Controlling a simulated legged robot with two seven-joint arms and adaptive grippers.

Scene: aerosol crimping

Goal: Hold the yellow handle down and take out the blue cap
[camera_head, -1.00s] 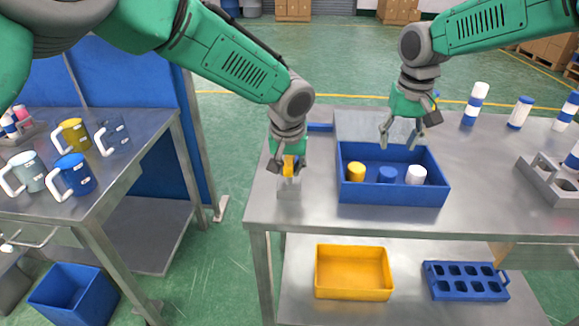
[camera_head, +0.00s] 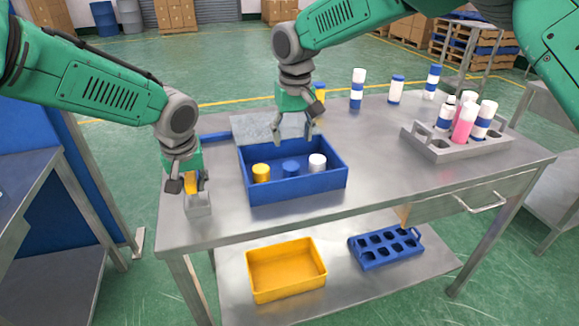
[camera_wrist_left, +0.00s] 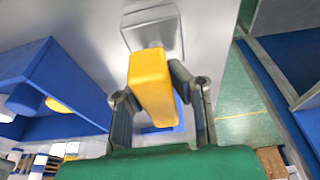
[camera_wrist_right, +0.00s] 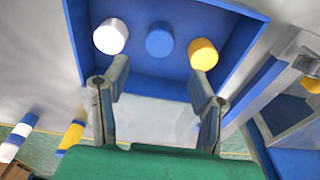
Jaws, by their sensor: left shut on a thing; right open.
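The yellow handle (camera_head: 190,186) stands on a small grey block (camera_head: 197,207) at the table's left front. My left gripper (camera_head: 189,182) is shut on it; the left wrist view shows the handle (camera_wrist_left: 152,85) between the fingers. The blue cap (camera_head: 291,168) sits in a blue open box (camera_head: 300,188), between a yellow cap (camera_head: 261,172) and a white cap (camera_head: 317,162). My right gripper (camera_head: 294,138) is open and empty above the back of the box. In the right wrist view the blue cap (camera_wrist_right: 160,40) lies ahead, between the two fingers' directions.
A grey panel (camera_head: 262,124) stands raised behind the box. A grey rack (camera_head: 438,150) with several canisters is at the right, with striped canisters (camera_head: 357,90) further back. A yellow bin (camera_head: 285,270) and a blue rack (camera_head: 385,250) are on the lower shelf. Bare tabletop lies right of the box.

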